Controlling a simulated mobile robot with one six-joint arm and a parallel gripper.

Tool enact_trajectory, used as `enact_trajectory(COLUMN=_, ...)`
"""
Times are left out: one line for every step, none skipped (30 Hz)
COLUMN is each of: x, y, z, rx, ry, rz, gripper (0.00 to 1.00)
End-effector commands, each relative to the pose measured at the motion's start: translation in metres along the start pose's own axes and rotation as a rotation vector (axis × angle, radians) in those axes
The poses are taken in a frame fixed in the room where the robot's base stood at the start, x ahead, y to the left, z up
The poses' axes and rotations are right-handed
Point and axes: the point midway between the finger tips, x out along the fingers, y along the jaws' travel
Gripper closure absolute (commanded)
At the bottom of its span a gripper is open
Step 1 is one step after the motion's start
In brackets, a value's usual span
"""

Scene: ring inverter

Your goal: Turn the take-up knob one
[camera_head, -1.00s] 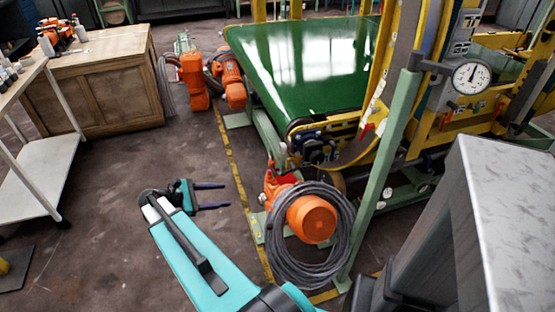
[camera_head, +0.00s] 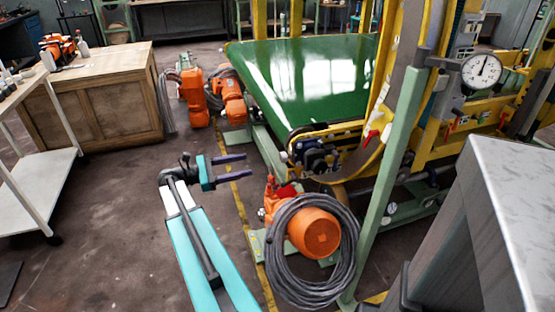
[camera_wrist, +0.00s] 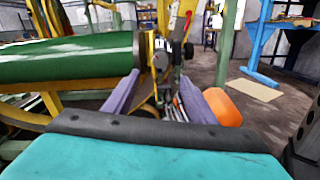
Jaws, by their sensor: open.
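A dark knob-like mechanism (camera_head: 318,158) sits at the near corner of the green belt (camera_head: 310,85), on the yellow frame. I cannot tell for certain which part of it is take-up knob one. In the wrist view, dark fittings (camera_wrist: 160,56) at the belt's end show ahead, between my fingers. My gripper (camera_head: 249,164) is open and empty, left of the mechanism and apart from it, with its purple fingers pointing right. Its fingers (camera_wrist: 162,76) also show in the wrist view.
An orange motor (camera_head: 314,232) with a coiled grey cable (camera_head: 285,285) stands below the mechanism. A green post (camera_head: 388,175) and a dial gauge (camera_head: 482,70) are to the right. A grey cabinet (camera_head: 515,200) fills the right foreground.

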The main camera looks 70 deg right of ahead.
Motion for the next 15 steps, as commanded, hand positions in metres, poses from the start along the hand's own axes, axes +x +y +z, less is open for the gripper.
enact_trajectory(x=0.001, y=0.0, z=0.0, rx=0.0, ry=0.0, rz=0.0, gripper=0.49)
enact_trajectory(x=0.002, y=0.0, z=0.0, rx=0.0, ry=0.0, rz=-0.001, gripper=0.49)
enact_trajectory(x=0.004, y=0.0, z=0.0, rx=0.0, ry=0.0, rz=-0.001, gripper=0.49)
enact_trajectory(x=0.005, y=-0.001, z=0.0, rx=0.0, ry=0.0, rz=-0.001, gripper=0.49)
enact_trajectory(x=0.007, y=-0.001, z=0.0, rx=0.0, ry=0.0, rz=-0.002, gripper=0.49)
enact_trajectory(x=0.01, y=-0.001, z=0.0, rx=0.0, ry=0.0, rz=-0.002, gripper=0.49)
enact_trajectory(x=0.013, y=-0.001, z=0.0, rx=0.0, ry=0.0, rz=-0.003, gripper=0.49)
enact_trajectory(x=0.015, y=-0.001, z=-0.001, rx=0.0, ry=0.0, rz=-0.003, gripper=0.49)
enact_trajectory(x=0.019, y=-0.001, z=-0.001, rx=0.0, ry=0.0, rz=-0.002, gripper=0.49)
enact_trajectory(x=0.023, y=-0.001, z=-0.001, rx=0.0, ry=0.0, rz=-0.002, gripper=0.49)
enact_trajectory(x=0.026, y=-0.001, z=-0.001, rx=0.0, ry=0.0, rz=-0.002, gripper=0.49)
enact_trajectory(x=0.032, y=-0.001, z=0.0, rx=0.0, ry=0.0, rz=-0.003, gripper=0.49)
enact_trajectory(x=0.036, y=-0.001, z=-0.001, rx=0.001, ry=0.0, rz=-0.003, gripper=0.49)
enact_trajectory(x=0.04, y=-0.001, z=-0.001, rx=0.001, ry=0.0, rz=-0.003, gripper=0.49)
enact_trajectory(x=0.046, y=-0.001, z=-0.001, rx=0.001, ry=0.0, rz=-0.002, gripper=0.49)
